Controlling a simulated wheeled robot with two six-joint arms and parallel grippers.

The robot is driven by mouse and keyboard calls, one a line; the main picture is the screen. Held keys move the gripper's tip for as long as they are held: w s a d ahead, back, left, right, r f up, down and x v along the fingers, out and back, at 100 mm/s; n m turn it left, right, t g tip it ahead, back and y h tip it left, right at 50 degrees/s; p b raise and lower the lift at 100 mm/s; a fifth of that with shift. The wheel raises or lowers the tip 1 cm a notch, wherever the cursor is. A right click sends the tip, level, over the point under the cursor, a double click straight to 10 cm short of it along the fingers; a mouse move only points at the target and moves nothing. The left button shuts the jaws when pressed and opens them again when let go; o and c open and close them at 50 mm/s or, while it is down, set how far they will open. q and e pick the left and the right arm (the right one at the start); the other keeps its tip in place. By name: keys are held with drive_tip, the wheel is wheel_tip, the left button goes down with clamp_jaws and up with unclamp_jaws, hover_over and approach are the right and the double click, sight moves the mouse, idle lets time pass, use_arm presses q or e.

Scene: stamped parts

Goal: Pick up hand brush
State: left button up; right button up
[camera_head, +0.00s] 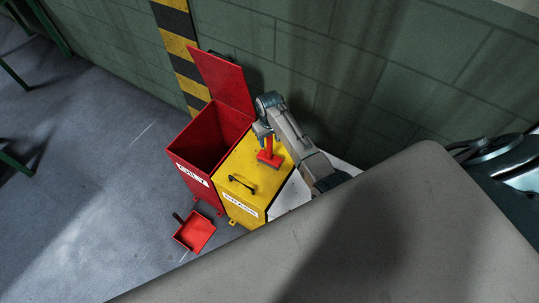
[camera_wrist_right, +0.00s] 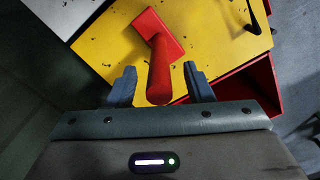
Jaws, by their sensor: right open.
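The red hand brush (camera_head: 268,156) lies on the lid of the yellow bin (camera_head: 245,176), near the back wall. In the right wrist view the brush (camera_wrist_right: 160,60) has its handle pointing toward me, with its wide head farther off on the yellow lid (camera_wrist_right: 110,45). My right gripper (camera_head: 262,134) is above the lid at the brush. In the wrist view its two fingers (camera_wrist_right: 160,84) are open, one on each side of the handle with gaps between. Bristles are hidden. My left gripper does not show.
A red bin (camera_head: 198,145) with its lid (camera_head: 222,83) raised stands left of the yellow bin. A black handle (camera_head: 242,184) sits on the yellow lid. A red dustpan (camera_head: 195,232) lies on the floor in front. The green wall (camera_head: 330,60) is close behind.

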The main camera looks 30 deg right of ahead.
drive_tip(key=shift+f, duration=0.6)
clamp_jaws()
